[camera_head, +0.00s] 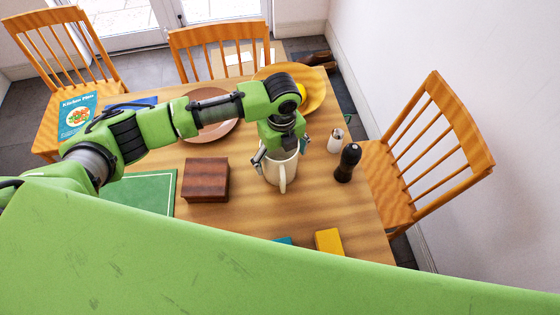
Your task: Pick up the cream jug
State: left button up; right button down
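The cream jug (282,176) stands upright on the wooden table, right of the middle, its handle turned toward me. My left gripper (281,153) is directly above it, pointing down. One finger shows at the left of the jug's rim and the other at the right, spread apart. The gripper body hides the back of the rim and the jug's opening. I see no clear grip on the jug. My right gripper is not in view.
A dark pepper mill (347,163) and a white shaker (336,141) stand close right of the jug. A brown box (206,180) is to its left. Behind are a yellow plate (314,91) and a brown plate (222,131). A yellow block (329,241) lies in front.

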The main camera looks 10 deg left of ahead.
pick_arm(q)
jog(key=c, duration=1.6)
jog(key=shift+c, duration=0.4)
jog(key=shift+r, duration=0.1)
